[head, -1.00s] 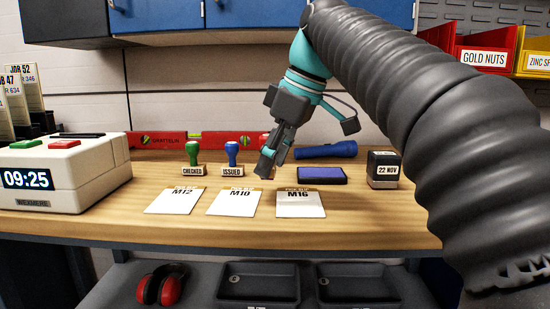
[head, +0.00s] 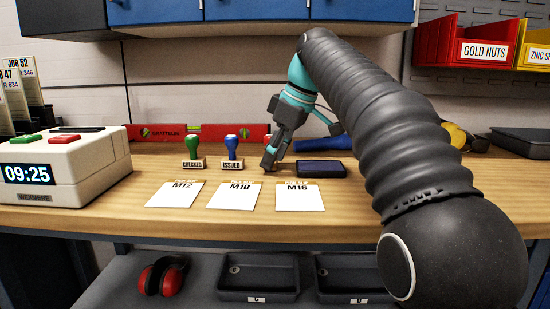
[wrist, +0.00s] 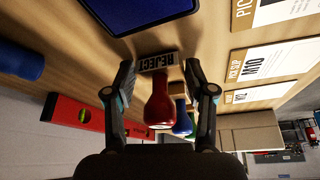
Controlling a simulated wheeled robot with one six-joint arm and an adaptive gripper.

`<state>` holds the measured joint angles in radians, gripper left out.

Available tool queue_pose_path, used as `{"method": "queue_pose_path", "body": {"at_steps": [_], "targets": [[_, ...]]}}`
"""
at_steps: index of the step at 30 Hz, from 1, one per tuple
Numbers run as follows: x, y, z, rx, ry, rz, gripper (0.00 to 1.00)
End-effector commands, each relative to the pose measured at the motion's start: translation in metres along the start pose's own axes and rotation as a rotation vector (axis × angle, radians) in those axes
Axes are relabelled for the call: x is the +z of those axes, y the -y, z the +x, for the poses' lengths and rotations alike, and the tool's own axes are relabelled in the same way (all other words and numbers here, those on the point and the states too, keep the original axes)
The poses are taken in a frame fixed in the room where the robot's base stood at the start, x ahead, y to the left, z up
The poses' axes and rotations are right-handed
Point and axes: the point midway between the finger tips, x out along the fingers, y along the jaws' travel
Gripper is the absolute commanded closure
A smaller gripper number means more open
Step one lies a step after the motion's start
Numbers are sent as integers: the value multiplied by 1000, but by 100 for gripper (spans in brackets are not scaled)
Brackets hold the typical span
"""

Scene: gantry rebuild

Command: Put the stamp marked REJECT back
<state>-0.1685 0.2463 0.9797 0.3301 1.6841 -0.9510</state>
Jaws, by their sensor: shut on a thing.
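The REJECT stamp, with a red handle (wrist: 159,104) and a pale label, sits between my gripper's fingers (wrist: 160,85) in the wrist view; they are shut on it. In the head view my gripper (head: 271,160) points down close over the bench, right of the ISSUED stamp, and mostly hides the REJECT stamp. I cannot tell whether the stamp touches the bench. The green CHECKED stamp (head: 193,149) and the blue ISSUED stamp (head: 231,149) stand upright in a row to the left.
An ink pad (head: 321,169) lies right of my gripper. Several pick-up cards (head: 235,197) lie in front. A red level (head: 150,133) and a blue torch (head: 325,144) lie behind. A clock box (head: 90,172) stands at left.

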Motion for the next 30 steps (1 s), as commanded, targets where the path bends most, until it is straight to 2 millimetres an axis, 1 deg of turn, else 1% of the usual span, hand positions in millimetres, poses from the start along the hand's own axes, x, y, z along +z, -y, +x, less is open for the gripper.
{"method": "queue_pose_path", "body": {"at_steps": [6,10,11,12,13,23,26,30], "targets": [[0,0,-1,1,0,0,67],[1,0,2,0,0,0,67],[1,0,2,0,0,0,38],[1,0,1,0,0,0,28],[1,0,2,0,0,0,20],[0,0,0,1,0,0,20],[-1,0,-7,2,-1,1,20],[-1,-1,-28,3,-1,1,20]]}}
